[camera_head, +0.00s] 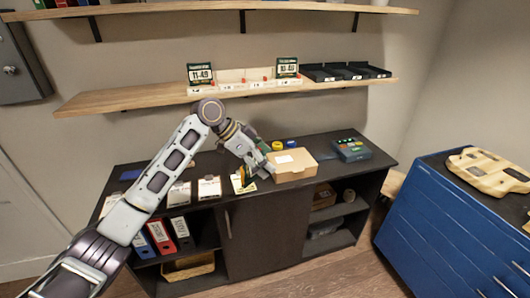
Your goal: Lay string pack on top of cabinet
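My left gripper (258,169) reaches down over the dark cabinet (335,175), just left of a cardboard box. A small green, yellow and white pack (241,184), which looks like a string pack, is at the gripper's lower left side, low over or on the cabinet top. It is partly hidden by the gripper, and I cannot tell whether the fingers hold it or whether it touches the top. Two upright string packs, marked 11-49 (200,74) and 10-46 (287,68), stand on the wall shelf. My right gripper is not in view.
The cardboard box (292,166), blue and yellow rolls (284,144) and a dark device with buttons (352,150) occupy the cabinet's right half. Clipped papers (209,188) lie to the left. The wooden shelf (130,98) overhangs behind. A blue drawer unit (440,225) stands right.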

